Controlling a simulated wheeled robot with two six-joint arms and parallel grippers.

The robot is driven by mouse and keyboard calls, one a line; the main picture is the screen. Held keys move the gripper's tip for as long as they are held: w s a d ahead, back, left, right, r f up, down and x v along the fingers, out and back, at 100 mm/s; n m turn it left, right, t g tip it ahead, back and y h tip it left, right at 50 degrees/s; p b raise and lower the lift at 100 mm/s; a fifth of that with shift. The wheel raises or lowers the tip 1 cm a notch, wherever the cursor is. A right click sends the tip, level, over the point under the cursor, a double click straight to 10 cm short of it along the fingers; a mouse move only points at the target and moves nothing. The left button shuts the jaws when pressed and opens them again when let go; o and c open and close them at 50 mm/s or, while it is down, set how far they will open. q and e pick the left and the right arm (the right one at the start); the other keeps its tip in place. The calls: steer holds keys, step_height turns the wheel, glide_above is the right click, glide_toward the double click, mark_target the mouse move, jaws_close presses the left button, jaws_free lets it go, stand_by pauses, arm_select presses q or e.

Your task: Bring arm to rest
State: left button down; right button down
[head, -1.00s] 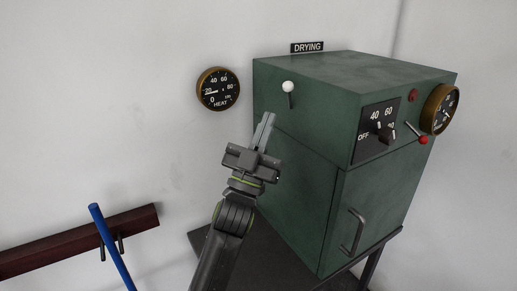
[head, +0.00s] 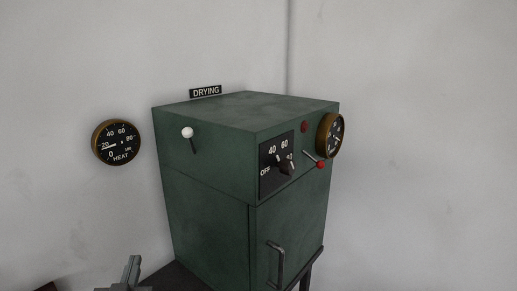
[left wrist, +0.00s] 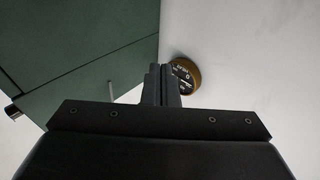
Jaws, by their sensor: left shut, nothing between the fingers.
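My left gripper (head: 132,268) shows only by its fingertips at the bottom edge of the head view, left of the green drying cabinet's lower part. In the left wrist view its fingers (left wrist: 162,85) are shut together with nothing between them. The green cabinet (head: 210,190) stands at the centre of the head view and fills the upper left of the wrist view. The left gripper is apart from the white-knobbed lever (head: 188,134) on the cabinet's left face. My right gripper is not in view.
A round HEAT gauge (head: 117,142) hangs on the wall left of the cabinet. The cabinet's right face carries a dial panel (head: 277,164), a red-knobbed lever (head: 319,163), a brass gauge (head: 330,135) and a door handle (head: 276,264). The wall at right is bare.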

arm_select(q)
steer(key=s+a+f+g, duration=0.4)
steer(key=s+f+g, duration=0.65)
steer(key=f, duration=0.55)
steer(key=s+f+g+h, duration=0.1)
steer(key=s+f+g, duration=0.25)
steer(key=s, duration=0.55)
steer(key=s+f+g, duration=0.2)
steer(key=s+f, duration=0.2)
steer(key=s, duration=0.6)
step_height(320, 180, down, 27)
steer(key=g+b, duration=0.2)
steer(key=b, duration=0.1)
steer(key=s+f+b, duration=0.1)
steer(key=s+f, duration=0.6)
steer(key=f, duration=0.3)
steer(key=s+f+h+b, duration=0.1)
steer(key=s+f+b, duration=0.1)
steer(key=s+f, duration=0.5)
step_height(320, 180, down, 3)
steer(key=shift+s+d+r+m+g+b, duration=0.1)
steer(key=shift+s+d+m+g+b, duration=0.2)
steer(key=shift+s+m+g, duration=0.1)
